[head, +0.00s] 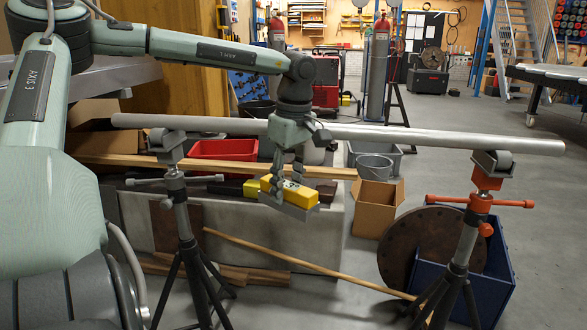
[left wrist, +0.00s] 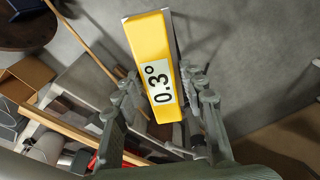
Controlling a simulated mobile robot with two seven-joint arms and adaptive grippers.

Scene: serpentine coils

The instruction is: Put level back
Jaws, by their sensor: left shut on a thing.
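The level is a yellow block on a grey base (head: 303,197). My left gripper (head: 287,186) points down in the head view and is shut on it, with fingers on both sides. In the left wrist view the level (left wrist: 148,40) lies between the fingers of my left gripper (left wrist: 160,105), and its display reads 0.3°. In the head view the level is in front of and below a long grey pipe (head: 450,139), apparently clear of it. My right gripper is not in view.
The pipe rests on a dark roller stand (head: 176,190) at left and an orange-topped stand (head: 480,205) at right. Behind are a low grey bench (head: 330,230), a red bin (head: 222,149), a cardboard box (head: 377,208) and a grey bucket (head: 374,166). A round rusty plate (head: 425,245) leans near the right stand.

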